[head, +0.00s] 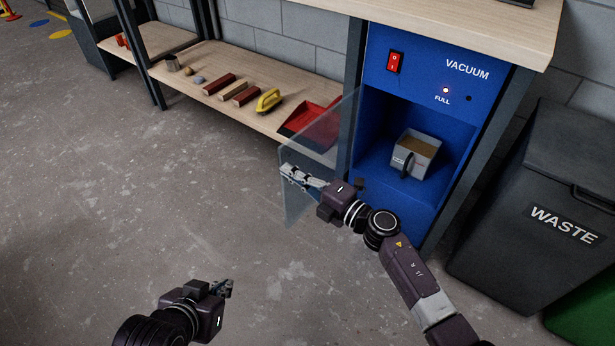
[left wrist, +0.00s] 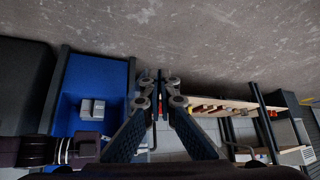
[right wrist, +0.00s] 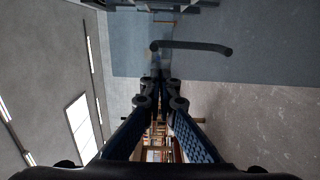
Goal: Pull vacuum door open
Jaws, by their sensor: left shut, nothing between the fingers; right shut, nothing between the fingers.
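The blue vacuum cabinet (head: 400,95) stands at the right in the head view, and it also shows in the left wrist view (left wrist: 68,85). Its clear door (head: 318,140) is swung outward from the left side. A grey container (head: 424,150) with a dark handle sits inside, also seen in the left wrist view (left wrist: 92,108). My right gripper (head: 286,172) is shut and empty at the door panel; I cannot tell if it touches. The right wrist view shows a dark bar handle (right wrist: 190,45) near its fingertips. My left gripper (head: 230,288) is shut and empty, low over the floor.
A black waste bin (head: 540,200) stands right of the cabinet. A low wooden shelf (head: 215,100) at the left holds blocks, a yellow-handled tool (head: 268,100) and a red dustpan (head: 312,122). The concrete floor (head: 100,220) at the left is clear.

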